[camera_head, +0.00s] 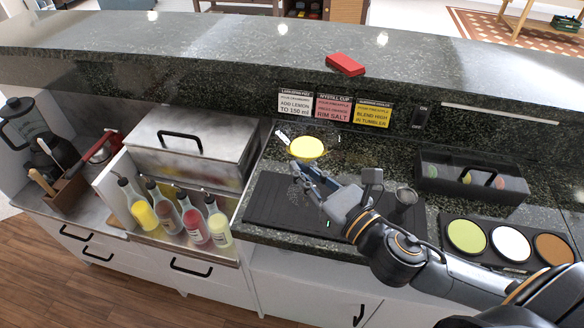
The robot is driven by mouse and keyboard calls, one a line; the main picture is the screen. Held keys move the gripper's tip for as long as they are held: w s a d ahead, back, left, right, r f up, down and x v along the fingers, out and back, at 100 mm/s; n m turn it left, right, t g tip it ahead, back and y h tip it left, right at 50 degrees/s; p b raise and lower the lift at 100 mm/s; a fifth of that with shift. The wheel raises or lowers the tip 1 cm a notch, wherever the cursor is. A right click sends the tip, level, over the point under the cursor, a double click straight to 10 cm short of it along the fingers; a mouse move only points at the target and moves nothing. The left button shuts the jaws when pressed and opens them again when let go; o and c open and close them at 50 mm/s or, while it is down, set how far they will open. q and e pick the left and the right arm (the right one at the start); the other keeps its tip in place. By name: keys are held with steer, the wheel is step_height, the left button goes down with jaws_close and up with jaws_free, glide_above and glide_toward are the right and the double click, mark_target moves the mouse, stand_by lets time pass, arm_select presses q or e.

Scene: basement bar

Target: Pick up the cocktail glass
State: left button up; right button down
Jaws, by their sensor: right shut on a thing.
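The cocktail glass shows as a round yellow drink surface (307,147) with a pale piece at its left rim, above the black bar mat (262,208). Its clear walls and stem are hard to make out. My right gripper (299,170) reaches in from the right and is shut on the glass just below the yellow surface. The fingers hide part of the glass. A faint speckled patch on the mat lies below the fingers; I cannot tell whether the foot touches the mat. My left gripper is not in view.
A small clear glass (405,198) stands right of my gripper. A black condiment caddy (470,178) and a tray of three coloured discs (511,243) are at right. Several bottles (193,224) and a steel ice bin (190,140) are at left. A raised ledge (220,50) runs behind.

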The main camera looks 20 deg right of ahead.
mark_target(308, 166)
steer(key=shift+s+d+r+p, duration=0.3)
steer(key=shift+s+r+p, duration=0.35)
steer(key=shift+s, duration=0.25)
steer(key=shift+s+d+r+p, duration=0.2)
steer(key=shift+s+p, duration=0.35)
steer(key=shift+p, duration=0.05)
steer(key=shift+s+d+r+p, duration=0.15)
steer(key=shift+s+r+p, duration=0.1)
steer(key=shift+s+p, duration=0.35)
steer(key=shift+s+d+r+p, duration=0.2)
steer(key=shift+s+p, duration=0.35)
steer(key=shift+r, duration=0.1)
